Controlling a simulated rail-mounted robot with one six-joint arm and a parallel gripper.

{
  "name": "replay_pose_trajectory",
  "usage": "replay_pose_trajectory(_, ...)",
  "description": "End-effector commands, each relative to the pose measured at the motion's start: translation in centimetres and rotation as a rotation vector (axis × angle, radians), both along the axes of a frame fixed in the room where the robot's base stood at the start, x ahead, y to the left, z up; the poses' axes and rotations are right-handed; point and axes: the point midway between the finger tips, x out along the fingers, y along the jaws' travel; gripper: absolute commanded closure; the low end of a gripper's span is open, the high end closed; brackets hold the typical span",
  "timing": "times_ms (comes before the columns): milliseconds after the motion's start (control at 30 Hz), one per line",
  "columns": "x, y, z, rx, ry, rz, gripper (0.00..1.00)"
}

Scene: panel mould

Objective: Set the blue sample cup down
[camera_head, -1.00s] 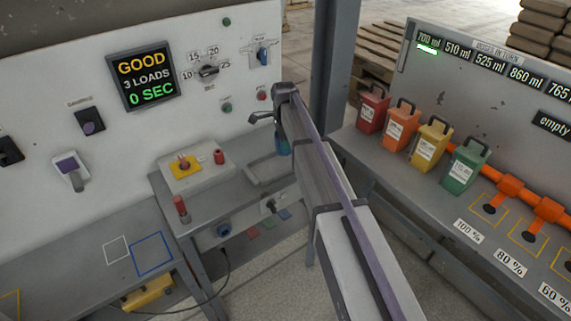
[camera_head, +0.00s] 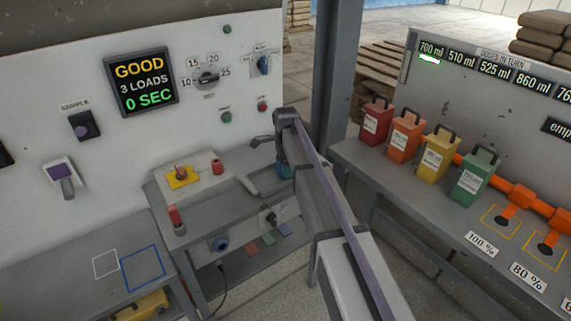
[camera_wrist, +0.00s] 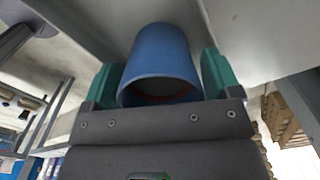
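The blue sample cup (camera_wrist: 160,62) fills the middle of the wrist view, with its open rim towards the camera. My gripper (camera_wrist: 160,85) has a green finger on each side of the cup and is closed on it. In the head view my gripper (camera_head: 285,170) hangs at the right end of the small grey bench, beside a shallow grey tray (camera_head: 250,188). The cup is mostly hidden there by my arm. I cannot tell whether the cup touches any surface.
A blue square outline (camera_head: 141,268) and a white one (camera_head: 106,263) mark the lower left table. A control box with a yellow-backed red switch (camera_head: 181,174) stands on the bench. Red, orange, yellow and green canisters (camera_head: 437,155) line the right shelf.

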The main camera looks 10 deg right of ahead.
Motion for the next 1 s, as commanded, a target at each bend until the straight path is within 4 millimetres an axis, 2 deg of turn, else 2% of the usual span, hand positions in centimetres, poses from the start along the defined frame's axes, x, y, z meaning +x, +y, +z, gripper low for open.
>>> replay_pose_trajectory(100,0.0,0.0,0.0,0.000,0.000,0.000,0.09)
replay_pose_trajectory(300,0.0,0.0,0.1,0.000,0.000,0.000,0.09)
replay_pose_trajectory(433,0.0,0.0,1.2,0.000,0.000,0.000,0.09)
replay_pose_trajectory(567,0.0,0.0,3.8,0.000,0.000,0.000,0.09)
replay_pose_trajectory(800,0.0,0.0,10.3,0.000,0.000,0.000,0.09)
replay_pose_trajectory(900,0.0,0.0,12.0,0.000,0.000,0.000,0.09)
replay_pose_trajectory(1000,0.0,0.0,12.7,0.000,0.000,0.000,0.09)
